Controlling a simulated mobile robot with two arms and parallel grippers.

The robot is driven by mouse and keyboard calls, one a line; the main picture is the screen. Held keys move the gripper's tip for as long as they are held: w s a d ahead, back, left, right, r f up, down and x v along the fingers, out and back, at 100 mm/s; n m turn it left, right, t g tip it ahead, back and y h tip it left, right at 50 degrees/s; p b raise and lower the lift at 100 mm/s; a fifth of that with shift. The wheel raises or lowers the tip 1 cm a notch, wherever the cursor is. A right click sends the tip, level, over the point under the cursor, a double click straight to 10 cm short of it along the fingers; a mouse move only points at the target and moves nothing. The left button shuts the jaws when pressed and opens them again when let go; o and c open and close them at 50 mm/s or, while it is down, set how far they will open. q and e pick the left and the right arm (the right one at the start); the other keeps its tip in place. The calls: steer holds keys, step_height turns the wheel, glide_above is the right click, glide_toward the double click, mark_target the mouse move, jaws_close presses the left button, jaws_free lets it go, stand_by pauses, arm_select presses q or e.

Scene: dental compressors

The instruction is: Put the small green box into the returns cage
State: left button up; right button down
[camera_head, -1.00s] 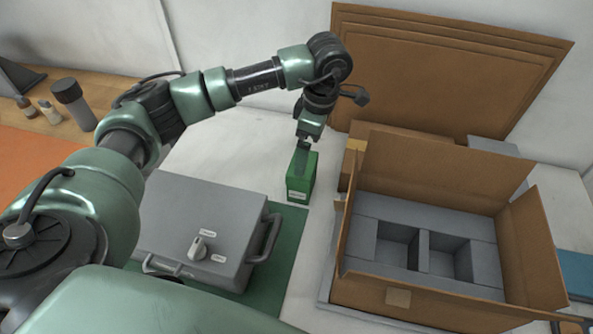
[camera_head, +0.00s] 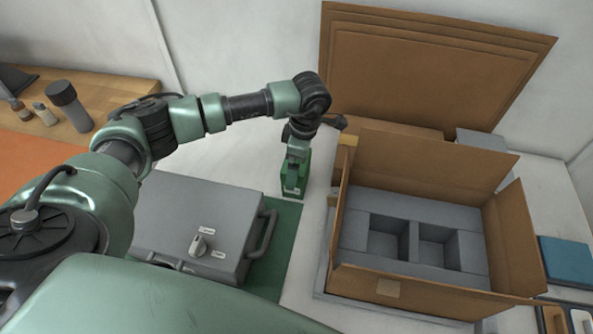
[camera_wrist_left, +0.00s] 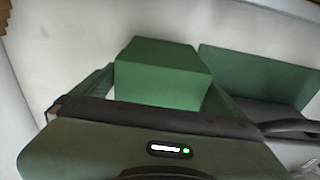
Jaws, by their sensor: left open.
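The small green box (camera_head: 285,188) stands upright on the white table by the far right corner of the green mat. My left gripper (camera_head: 295,172) is open at the box and covers part of it from the head. In the left wrist view the box (camera_wrist_left: 165,72) lies between the two open fingers (camera_wrist_left: 158,92). I cannot tell whether a finger touches it. My right gripper is not in view. No returns cage can be made out.
A grey case (camera_head: 190,222) sits on the green mat (camera_head: 284,247). An open cardboard carton (camera_head: 430,165) with grey foam pockets stands right of the box. Flat cardboard sheets (camera_head: 430,65) lean at the back. Bottles (camera_head: 68,105) stand on the wooden top at left.

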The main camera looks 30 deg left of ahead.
arm_select(q)
steer(key=c, duration=1.4)
steer(key=shift+r, duration=0.1)
steer(key=shift+w+r, duration=0.1)
steer(key=shift+r, duration=0.35)
step_height(320, 180, up, 19)
steer(key=b, duration=0.3)
steer(key=shift+b, duration=0.3)
